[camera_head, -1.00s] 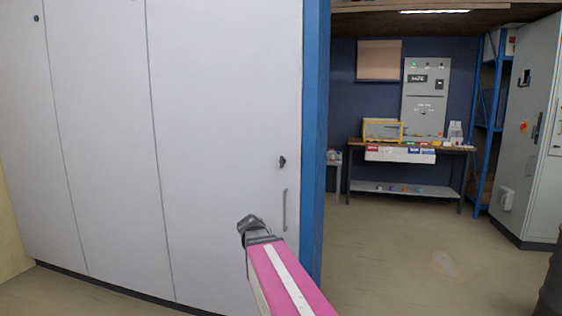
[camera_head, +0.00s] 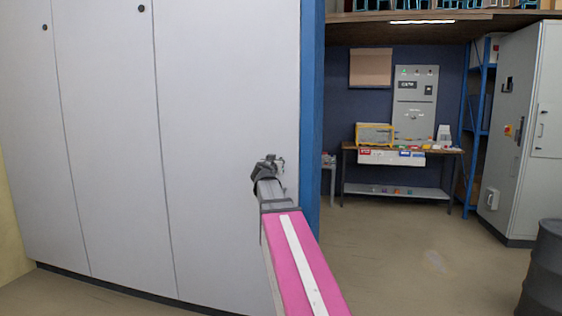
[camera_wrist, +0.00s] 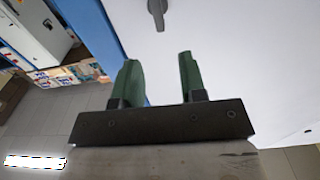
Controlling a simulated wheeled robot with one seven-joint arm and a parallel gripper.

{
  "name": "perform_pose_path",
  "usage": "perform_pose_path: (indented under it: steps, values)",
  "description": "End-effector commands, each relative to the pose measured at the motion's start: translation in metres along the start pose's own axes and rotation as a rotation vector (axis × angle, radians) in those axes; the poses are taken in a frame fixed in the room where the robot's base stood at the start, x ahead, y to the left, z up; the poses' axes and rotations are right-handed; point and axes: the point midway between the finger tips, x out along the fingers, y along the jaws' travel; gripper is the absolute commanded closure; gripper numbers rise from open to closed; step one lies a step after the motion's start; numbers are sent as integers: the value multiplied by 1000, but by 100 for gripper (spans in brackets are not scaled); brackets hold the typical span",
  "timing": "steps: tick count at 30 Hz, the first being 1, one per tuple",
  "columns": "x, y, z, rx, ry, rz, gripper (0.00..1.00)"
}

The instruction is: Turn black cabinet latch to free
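The black cabinet latch (camera_wrist: 157,9) is a small dark knob on the pale cabinet door at the top of the wrist view. My gripper (camera_wrist: 160,62) has two green fingers standing apart with nothing between them. The latch lies ahead of the fingertips, roughly in line with the gap, and appears apart from them. In the head view my gripper (camera_head: 270,161) is in front of the right-hand cabinet door (camera_head: 225,130). There it largely covers the latch, and the latch's turn angle cannot be told.
A blue post (camera_head: 311,120) stands right of the cabinet. Beyond it are a workbench (camera_head: 400,152) with coloured items, a grey wall panel (camera_head: 414,105), a grey cabinet (camera_head: 513,140) and a dark barrel (camera_head: 543,265). The floor (camera_head: 400,265) between is clear.

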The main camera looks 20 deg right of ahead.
Motion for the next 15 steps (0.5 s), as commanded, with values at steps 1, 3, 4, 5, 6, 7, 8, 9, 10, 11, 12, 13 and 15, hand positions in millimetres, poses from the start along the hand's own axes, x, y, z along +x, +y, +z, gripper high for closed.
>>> perform_pose_path:
  steps: [1,3,4,5,6,7,8,9,10,11,12,13,15]
  values:
    - [8,-1,0,0,-1,0,62]
    - [17,-1,0,0,-1,0,62]
    - [22,-2,0,0,-1,0,62]
    - [26,-2,0,0,-1,-1,62]
    - [33,-2,0,0,-1,0,62]
    - [39,-2,0,0,-2,0,62]
    - [44,-2,0,-1,-2,0,62]
    - [52,-1,0,-1,-2,1,62]
    - [58,-1,0,-1,-2,1,62]
    - [63,-2,0,-1,-2,0,62]
    - [70,-2,0,-1,-2,-1,62]
    - [75,-2,0,-1,-2,-1,62]
    - [85,-2,0,-1,-2,-1,62]
